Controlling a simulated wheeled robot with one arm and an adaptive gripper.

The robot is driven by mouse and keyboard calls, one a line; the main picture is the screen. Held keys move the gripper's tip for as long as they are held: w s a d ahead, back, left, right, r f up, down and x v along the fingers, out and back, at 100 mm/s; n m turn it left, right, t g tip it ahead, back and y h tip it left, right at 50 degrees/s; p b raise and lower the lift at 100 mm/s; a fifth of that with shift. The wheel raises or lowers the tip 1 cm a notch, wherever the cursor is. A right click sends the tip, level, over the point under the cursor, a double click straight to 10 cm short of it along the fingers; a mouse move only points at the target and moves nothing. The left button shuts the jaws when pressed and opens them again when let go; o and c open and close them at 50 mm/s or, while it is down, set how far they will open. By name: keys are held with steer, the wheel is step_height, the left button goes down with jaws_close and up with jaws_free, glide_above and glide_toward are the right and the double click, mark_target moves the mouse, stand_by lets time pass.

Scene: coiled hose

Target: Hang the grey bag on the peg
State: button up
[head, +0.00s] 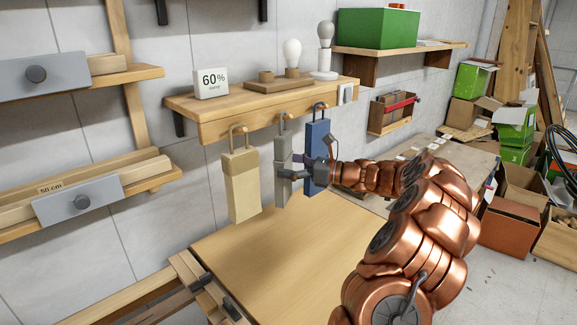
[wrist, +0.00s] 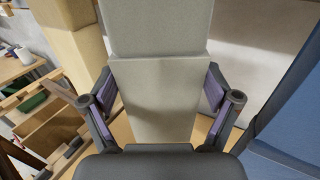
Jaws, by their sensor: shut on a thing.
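The grey bag (head: 283,150) is upright at the front of the wooden peg shelf (head: 225,131), between a tan bag and a blue bag. Its loop is at the height of the shelf's front board. I cannot tell whether the loop is around the middle peg or just in front of it. My gripper (head: 294,174) is shut on the grey bag's lower body. In the wrist view the grey bag (wrist: 158,75) fills the middle, with a finger on each side of it. Its loop and the peg are out of that view.
The tan bag (head: 241,185) hangs close on the left and the blue bag (head: 317,150) close on the right. The wooden table (head: 270,260) below is mostly clear.

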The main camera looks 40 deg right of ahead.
steer(key=o, duration=1)
steer(key=v, duration=1.2)
